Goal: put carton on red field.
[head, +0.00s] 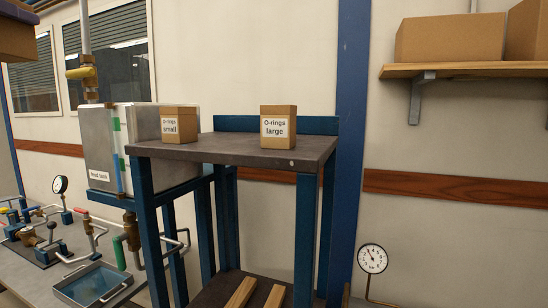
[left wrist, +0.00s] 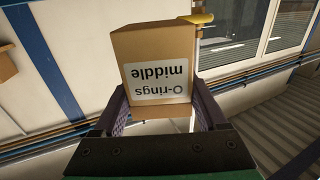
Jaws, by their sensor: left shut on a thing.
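A brown carton with a white label "O-rings middle" (left wrist: 158,45) fills the middle of the left wrist view, its label upside down there. My left gripper (left wrist: 160,98) is shut on it, one dark finger on each side. The carton is held up in the air. At the top left edge of the head view, a cut-off brown block with a dark purple part (head: 15,42) may be this carton and gripper; I cannot tell. My right gripper is not in view. No red field shows in either view.
A blue-framed stand (head: 305,220) bears a small "O-rings small" carton (head: 178,125) and an "O-rings large" carton (head: 278,128), with bare top between them. A feed tank (head: 101,150) and bench with pipes stand left. A wall shelf (head: 470,70) holds boxes at right.

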